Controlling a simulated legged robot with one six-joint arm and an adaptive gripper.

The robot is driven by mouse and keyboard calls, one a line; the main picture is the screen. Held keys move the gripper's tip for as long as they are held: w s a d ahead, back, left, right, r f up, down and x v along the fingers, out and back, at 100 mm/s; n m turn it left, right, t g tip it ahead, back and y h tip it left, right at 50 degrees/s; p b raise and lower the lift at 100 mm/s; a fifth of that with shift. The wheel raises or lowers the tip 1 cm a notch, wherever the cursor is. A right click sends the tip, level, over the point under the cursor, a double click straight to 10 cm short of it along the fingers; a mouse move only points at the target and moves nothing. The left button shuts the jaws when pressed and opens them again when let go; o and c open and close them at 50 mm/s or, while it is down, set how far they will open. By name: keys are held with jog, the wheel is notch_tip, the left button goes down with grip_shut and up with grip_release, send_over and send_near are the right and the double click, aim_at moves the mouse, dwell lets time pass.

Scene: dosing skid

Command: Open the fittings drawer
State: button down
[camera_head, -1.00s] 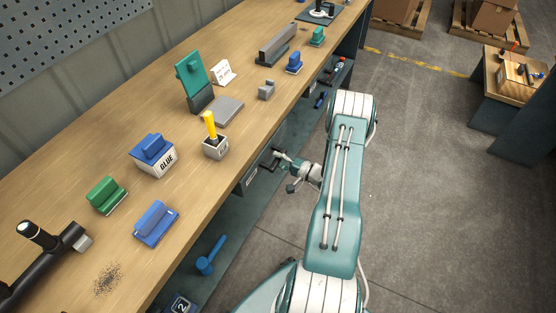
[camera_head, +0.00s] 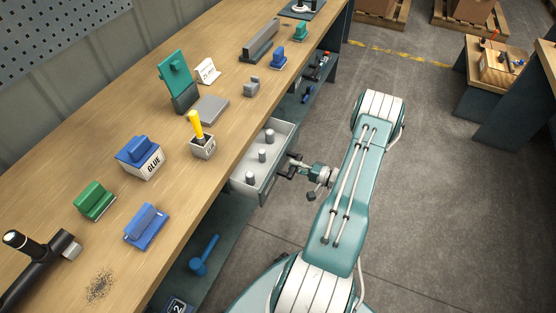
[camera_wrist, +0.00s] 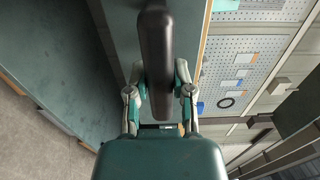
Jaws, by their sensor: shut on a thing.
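The fittings drawer (camera_head: 252,185) stands pulled out from under the wooden bench in the head view. Several grey cylindrical fittings (camera_head: 262,156) stand upright in it. My gripper (camera_head: 286,169) is at the drawer's front, on the right side of it, and is shut on the dark drawer handle. In the wrist view the dark rounded handle (camera_wrist: 156,60) lies between the two fingers of my gripper (camera_wrist: 160,95). The fingertips are partly hidden behind the handle.
A blue mallet (camera_head: 204,256) lies on the lower shelf. The floor to the right (camera_head: 440,190) is clear.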

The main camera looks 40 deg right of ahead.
jog(key=v, duration=0.8)
jog(key=shift+s+f, duration=0.2)
jog(key=shift+s, duration=0.15)
jog(key=shift+c, duration=2.4)
grip_release()
jog(key=shift+r, duration=0.1)
jog(key=v, duration=1.2)
